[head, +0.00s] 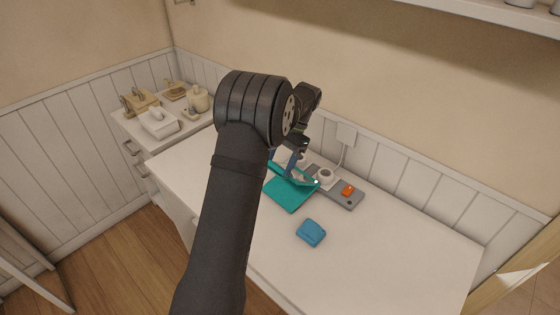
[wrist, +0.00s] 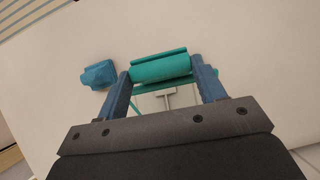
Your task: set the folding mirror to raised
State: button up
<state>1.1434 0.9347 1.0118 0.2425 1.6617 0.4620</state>
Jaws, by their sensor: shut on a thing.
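The teal folding mirror (head: 289,196) lies on the white tabletop behind my arm in the head view. Its base is flat on the table, and a narrow teal panel edge slants above it. My gripper (head: 294,163) is at that panel, partly hidden by my arm. In the wrist view, the two blue fingers of my gripper (wrist: 163,76) are on either side of a rounded teal part of the folding mirror (wrist: 161,67), shut on it. The panel's exact angle is hard to tell.
A blue block-like object (head: 311,232) lies in front of the mirror, also in the wrist view (wrist: 98,74). A grey power strip (head: 343,198) with an orange switch (head: 348,189) is just behind right. A teapot (head: 197,99) stands on the far-left cabinet. The table's right side is clear.

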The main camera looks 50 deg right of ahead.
jog(key=shift+d, duration=0.1)
dwell(0.4)
jog(key=o, duration=1.4)
jog(key=v, duration=1.2)
jog(key=shift+c, duration=0.3)
